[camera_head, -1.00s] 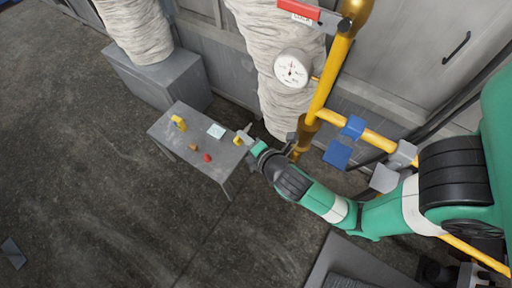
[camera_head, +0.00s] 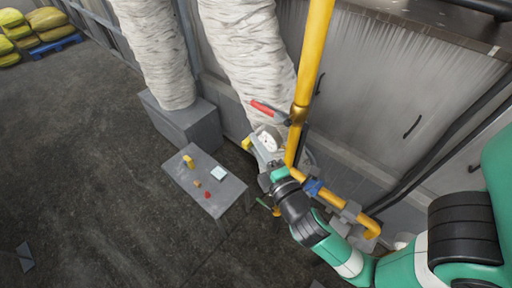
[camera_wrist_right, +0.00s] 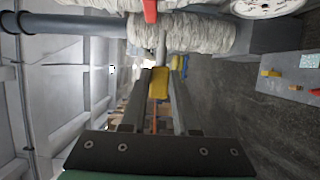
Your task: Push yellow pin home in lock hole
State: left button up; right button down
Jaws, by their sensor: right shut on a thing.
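My right gripper (camera_head: 253,148) is shut on a yellow pin (camera_head: 246,143), lifted clear of the table and beside the gauge and the yellow pipe. In the right wrist view the yellow pin (camera_wrist_right: 159,82) sits between the two fingertips. A red handle (camera_head: 267,109) is on the yellow pipe (camera_head: 313,55) above the gripper, near a brass-coloured fitting (camera_head: 298,115). The lock hole cannot be made out in either view. My left gripper is not in view.
A grey table (camera_head: 232,194) holds another yellow piece (camera_head: 188,162), a small orange piece (camera_head: 197,183), a red piece (camera_head: 207,194) and a pale note (camera_head: 218,173). A white dial gauge (camera_head: 268,141) is close to the gripper. Wrapped ducts (camera_head: 245,45) stand behind.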

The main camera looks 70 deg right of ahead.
aim_at(263, 130)
jog(key=shift+s+d, duration=0.1)
jog(key=shift+d, duration=0.1)
jog(key=shift+s+d+p, duration=0.25)
jog(key=shift+d+p, duration=0.05)
jog(key=shift+d, duration=0.3)
jog(key=shift+s+d+p, duration=0.2)
jog(key=shift+d+p, duration=0.1)
jog(key=shift+d, duration=0.25)
jog(key=shift+s+d+r+p, duration=0.1)
jog(key=shift+s+d+p, duration=0.05)
jog(key=shift+d+p, duration=0.45)
jog(key=shift+s+d, duration=0.1)
jog(key=shift+d, duration=0.05)
jog(key=shift+s+d+p, duration=0.2)
jog(key=shift+d+p, duration=0.4)
jog(key=shift+p, duration=0.3)
jog(key=shift+s+d+p, duration=0.2)
jog(key=shift+d+p, duration=0.4)
jog(key=shift+p, duration=0.25)
dwell(0.5)
